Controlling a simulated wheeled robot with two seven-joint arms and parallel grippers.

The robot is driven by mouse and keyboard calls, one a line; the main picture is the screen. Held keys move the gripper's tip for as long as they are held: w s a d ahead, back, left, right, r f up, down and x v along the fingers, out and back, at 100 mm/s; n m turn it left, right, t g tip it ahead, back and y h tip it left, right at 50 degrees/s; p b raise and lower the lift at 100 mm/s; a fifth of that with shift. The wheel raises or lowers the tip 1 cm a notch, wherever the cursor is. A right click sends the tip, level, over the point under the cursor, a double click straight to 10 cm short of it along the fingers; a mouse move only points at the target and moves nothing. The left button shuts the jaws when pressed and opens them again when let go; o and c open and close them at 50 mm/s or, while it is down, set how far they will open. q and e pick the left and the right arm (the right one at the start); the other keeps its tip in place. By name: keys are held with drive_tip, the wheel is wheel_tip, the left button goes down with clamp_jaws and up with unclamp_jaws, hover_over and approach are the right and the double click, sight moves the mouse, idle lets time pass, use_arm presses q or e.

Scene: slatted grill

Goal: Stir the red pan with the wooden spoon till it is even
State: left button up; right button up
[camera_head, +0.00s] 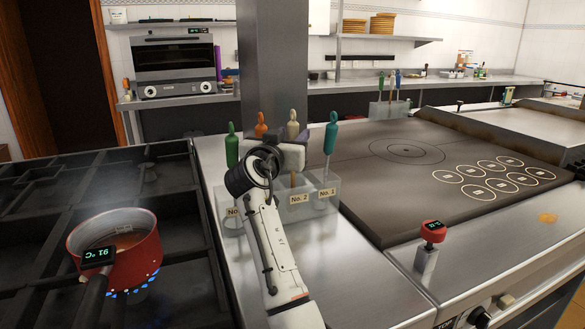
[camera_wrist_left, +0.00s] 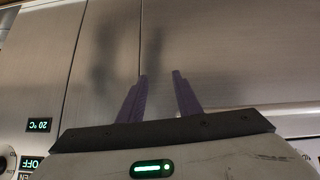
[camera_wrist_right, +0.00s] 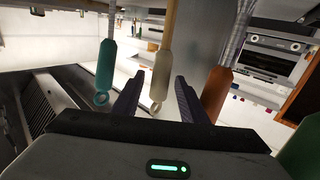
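The red pan (camera_head: 140,258) sits on the left burner over blue flames. It holds brownish liquid, and its display (camera_head: 98,257) reads 91 °C. A cream-handled utensil (camera_head: 293,123) with a wooden shaft, apparently the wooden spoon, stands upright in a clear holder (camera_head: 322,200). My right gripper (camera_head: 290,145) is at this holder. In the right wrist view the cream handle (camera_wrist_right: 160,82) lies between the open fingers (camera_wrist_right: 159,76), with gaps on both sides. My left gripper (camera_wrist_left: 160,75) is open and empty before a steel surface; it is outside the head view. The spoon's lower end is hidden.
Close beside the cream handle stand utensils with teal (camera_head: 330,135), orange (camera_head: 261,125) and green (camera_head: 232,148) handles. A grey column (camera_head: 272,60) rises behind.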

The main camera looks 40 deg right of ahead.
drive_tip(key=c, duration=0.7)
clamp_jaws()
drive_tip(key=shift+r, duration=0.35)
drive_tip(key=shift+r+p, duration=0.7)
drive_tip(key=shift+r, duration=0.2)
wheel_tip(320, 180, up, 10)
drive_tip(key=p, duration=0.5)
drive_tip(key=shift+f, duration=0.2)
